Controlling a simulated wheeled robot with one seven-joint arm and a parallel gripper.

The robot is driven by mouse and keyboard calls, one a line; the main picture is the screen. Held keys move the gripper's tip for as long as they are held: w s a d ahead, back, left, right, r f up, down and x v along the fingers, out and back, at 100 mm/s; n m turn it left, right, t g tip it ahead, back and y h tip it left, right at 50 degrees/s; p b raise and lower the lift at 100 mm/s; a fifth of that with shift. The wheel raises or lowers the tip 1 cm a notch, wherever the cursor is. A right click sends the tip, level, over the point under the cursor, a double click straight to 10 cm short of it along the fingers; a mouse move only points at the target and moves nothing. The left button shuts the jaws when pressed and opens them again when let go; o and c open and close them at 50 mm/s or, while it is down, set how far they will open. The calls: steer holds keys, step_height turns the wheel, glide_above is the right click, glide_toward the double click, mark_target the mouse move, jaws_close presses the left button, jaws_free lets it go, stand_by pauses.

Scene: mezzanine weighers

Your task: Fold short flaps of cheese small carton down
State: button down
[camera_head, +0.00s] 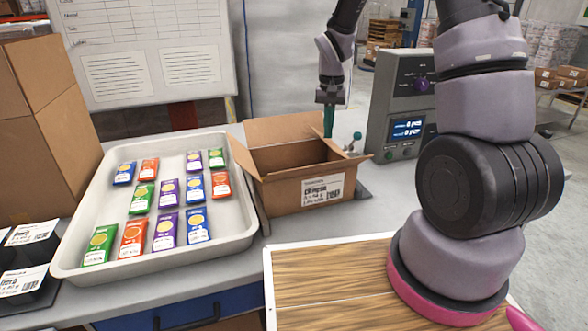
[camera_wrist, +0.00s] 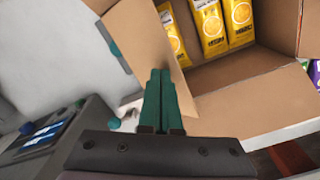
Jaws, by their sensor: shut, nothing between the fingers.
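The open cheese small carton (camera_head: 308,190) stands upright on the bench with a printed label on its front. Its left short flap (camera_head: 242,156) leans outward and its back long flap (camera_head: 285,128) stands up. In the wrist view, yellow packs (camera_wrist: 208,24) lie inside the carton. One short flap (camera_wrist: 148,45) shows there at the left, raised. My gripper (camera_head: 329,122) is at the carton's far right corner. Its green fingers (camera_wrist: 162,76) are shut and empty, overlapping this flap's lower end in the picture. I cannot tell whether they touch it.
A pale tray (camera_head: 70,262) with several coloured packs stands left of the carton. The weigher (camera_head: 398,100) stands close on the right and also shows in the wrist view (camera_wrist: 55,140). A wooden-topped surface (camera_head: 325,285) is in front. A taller brown box (camera_head: 45,130) stands far left.

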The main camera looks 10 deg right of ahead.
steer(key=shift+s+a+f, duration=0.15)
steer(key=shift+a+f, duration=0.55)
steer(key=shift+a, duration=0.1)
steer(key=shift+f, duration=0.1)
steer(key=shift+s+a+f, duration=0.1)
steer(key=shift+a+f, duration=0.3)
steer(key=shift+f, duration=0.2)
steer(key=shift+a+f, duration=0.2)
steer(key=shift+f, duration=0.5)
step_height(320, 180, up, 9)
steer(key=shift+f, duration=0.2)
